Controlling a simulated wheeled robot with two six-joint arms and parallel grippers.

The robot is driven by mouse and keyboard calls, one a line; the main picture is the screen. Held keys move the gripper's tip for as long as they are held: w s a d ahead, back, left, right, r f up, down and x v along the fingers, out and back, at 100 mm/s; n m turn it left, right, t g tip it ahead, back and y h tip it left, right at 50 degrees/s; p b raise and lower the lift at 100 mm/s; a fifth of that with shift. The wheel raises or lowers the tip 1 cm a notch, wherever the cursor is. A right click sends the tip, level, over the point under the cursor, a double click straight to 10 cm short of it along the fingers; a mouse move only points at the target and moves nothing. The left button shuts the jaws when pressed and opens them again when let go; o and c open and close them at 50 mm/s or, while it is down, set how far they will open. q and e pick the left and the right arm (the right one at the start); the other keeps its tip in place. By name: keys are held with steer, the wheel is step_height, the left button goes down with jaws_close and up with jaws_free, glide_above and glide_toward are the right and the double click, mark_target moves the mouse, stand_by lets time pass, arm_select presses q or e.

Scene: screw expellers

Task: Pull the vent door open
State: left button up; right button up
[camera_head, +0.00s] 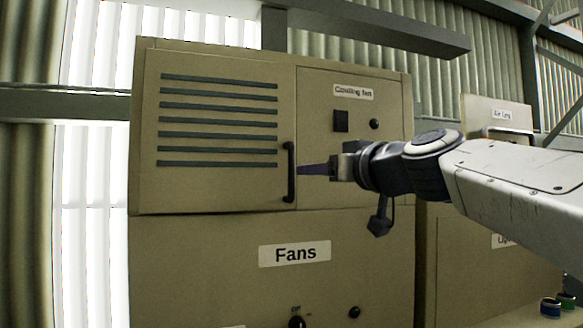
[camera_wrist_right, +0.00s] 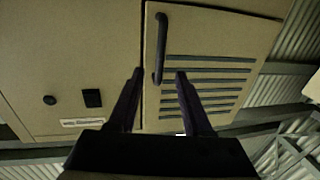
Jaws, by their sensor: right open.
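The vent door (camera_head: 220,185) is a tan panel with several dark horizontal slats on the left half of the upper cabinet. It looks shut, flush with the panel beside it. Its black vertical handle (camera_head: 290,172) is on the door's right edge. My right gripper (camera_head: 303,169) comes in from the right, with its fingertips close to the handle. In the right wrist view the two fingers (camera_wrist_right: 159,72) are open, and the handle (camera_wrist_right: 160,50) shows ahead between their tips. I cannot tell whether they touch it. My left gripper is not in view.
Right of the door is a panel with a "Cooling fan" label (camera_head: 353,92), a black switch (camera_head: 341,120) and a round knob (camera_head: 375,124). Below is a "Fans" label (camera_head: 295,253) and a rotary knob (camera_head: 297,322). Another cabinet (camera_head: 498,113) stands at the right.

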mark_target(293, 171)
steer(key=p+x, duration=0.4)
steer(key=x, duration=0.5)
steer(key=shift+w+a, duration=0.1)
steer(key=shift+a, duration=0.05)
steer(key=shift+w+a+p, duration=0.2)
steer(key=shift+w+p, duration=0.1)
steer(key=shift+w, duration=0.1)
steer(key=shift+c, duration=0.3)
jaws_close()
stand_by(0.5)
